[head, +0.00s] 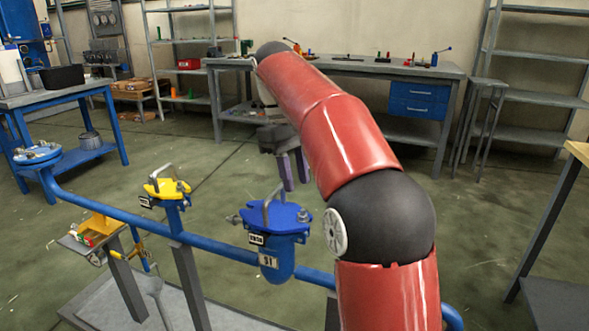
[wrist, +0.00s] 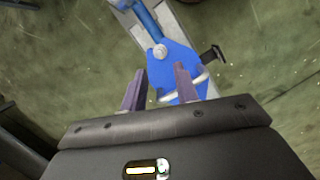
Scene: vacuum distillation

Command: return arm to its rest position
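My red and black arm rises on the right of the head view and reaches forward. My gripper (head: 293,170) points down, behind and above the blue capped fitting (head: 275,216) on the blue pipe. In the wrist view its two purple-grey fingers (wrist: 160,88) stand apart with nothing between them. The blue fitting (wrist: 174,70) lies below and beyond the fingertips, with a pale handle bar near the right finger. I cannot tell the exact gap between finger and handle.
A workbench (head: 340,70) stands behind. A blue table (head: 60,95) is at left, and a table edge (head: 578,150) is at right. Open floor lies between.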

